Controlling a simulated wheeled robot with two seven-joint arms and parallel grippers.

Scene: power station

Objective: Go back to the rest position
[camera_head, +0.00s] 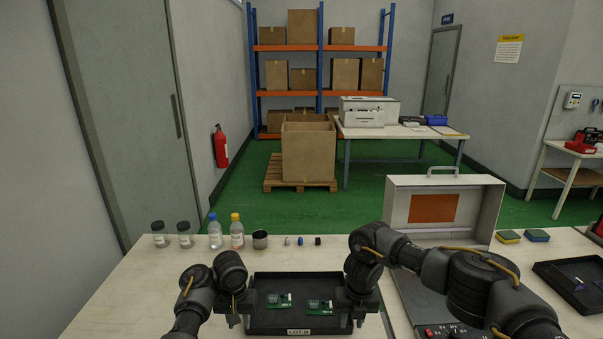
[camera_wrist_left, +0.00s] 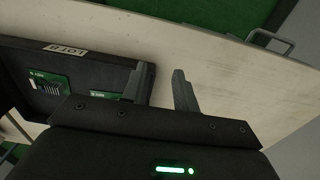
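A black tray (camera_head: 295,332) labelled "LOT B" lies on the near table with two green circuit boards in it, a left board (camera_head: 278,300) and a right board (camera_head: 320,306). My left gripper (camera_head: 240,320) is at the tray's left side, fingers apart and pointing down. In the left wrist view its fingers (camera_wrist_left: 160,88) are apart with nothing gripped, close to the tray edge (camera_wrist_left: 100,55). My right gripper (camera_head: 353,318) is at the tray's right side, its fingers also apart. I cannot tell whether either gripper touches the tray.
Bottles (camera_head: 215,232), jars (camera_head: 185,236) and a metal cup (camera_head: 260,240) stand at the table's back left. An open case (camera_head: 470,208) stands right of the tray, partly behind my right arm. Sponges (camera_head: 508,237) and another black tray (camera_head: 572,285) are farther right.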

